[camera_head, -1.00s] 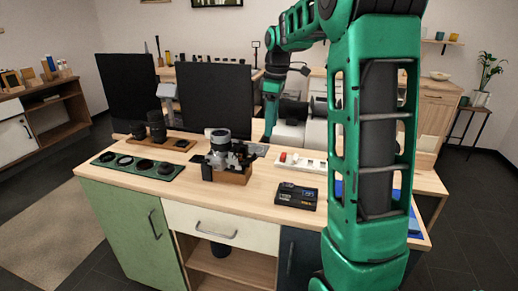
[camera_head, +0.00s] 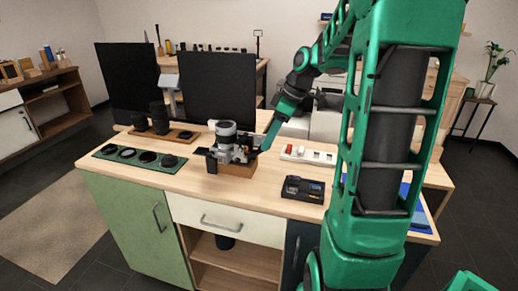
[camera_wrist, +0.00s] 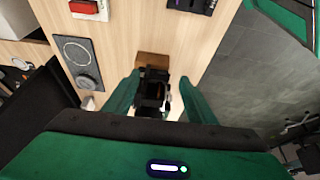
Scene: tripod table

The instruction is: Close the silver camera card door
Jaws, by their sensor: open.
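The silver camera (camera_head: 235,156) stands on a brown wooden block (camera_head: 240,170) at the middle of the table (camera_head: 180,185), with a large pale grey cylinder above it. Its card door cannot be made out. My gripper (camera_head: 262,146) is at the camera's right side in the head view, reaching down from the upper right. In the wrist view my gripper (camera_wrist: 158,100) is open, one green finger on each side of a dark camera shape (camera_wrist: 152,90). I cannot tell whether either finger touches it. The wooden block (camera_wrist: 153,60) shows beyond the fingertips.
A black charger (camera_head: 303,188) and a white strip with a red part (camera_head: 305,154) lie right of the camera. A green tray of round lens parts (camera_head: 138,157) lies left, with black lenses (camera_head: 158,117) behind. A dark monitor (camera_head: 215,90) stands behind. The front tabletop is clear.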

